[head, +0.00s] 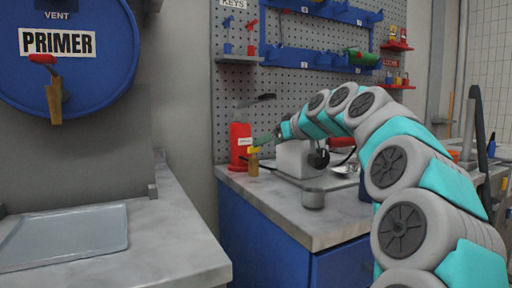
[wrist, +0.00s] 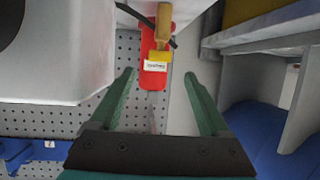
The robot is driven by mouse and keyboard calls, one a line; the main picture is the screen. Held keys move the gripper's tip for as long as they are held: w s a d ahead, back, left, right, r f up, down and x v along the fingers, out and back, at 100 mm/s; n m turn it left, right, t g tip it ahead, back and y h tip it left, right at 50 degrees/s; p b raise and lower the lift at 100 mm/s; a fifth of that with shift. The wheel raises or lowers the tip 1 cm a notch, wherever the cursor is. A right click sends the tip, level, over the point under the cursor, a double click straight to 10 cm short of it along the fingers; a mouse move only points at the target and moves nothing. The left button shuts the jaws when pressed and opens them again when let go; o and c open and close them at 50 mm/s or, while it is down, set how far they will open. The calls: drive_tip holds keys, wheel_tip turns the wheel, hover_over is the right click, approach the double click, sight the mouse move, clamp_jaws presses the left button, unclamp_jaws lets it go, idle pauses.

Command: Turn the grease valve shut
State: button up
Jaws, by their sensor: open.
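A tan handle with a yellow collar (head: 253,160) stands upright on the counter side near the grey-white box, just in front of a red canister (head: 240,143). In the wrist view the tan handle (wrist: 163,25) points to the top and the canister (wrist: 154,80) with a small white label is behind it. I cannot read the label or tell for sure which part is the grease valve. My gripper (head: 260,141) is close to the yellow collar. In the wrist view my gripper (wrist: 160,75) has its green fingers spread, with the canister between them in the picture and nothing held.
The grey-white box (head: 295,158) stands right of the canister. A blue primer drum (head: 70,50) with a hanging tap handle is at upper left. A grey tray (head: 65,238) lies on the left counter.

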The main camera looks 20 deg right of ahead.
sight(254, 149)
drive_tip(key=x, duration=0.6)
drive_tip(key=shift+w+f+p, duration=0.15)
drive_tip(key=shift+w+p, duration=0.15)
drive_tip(key=shift+p, duration=0.1)
clamp_jaws()
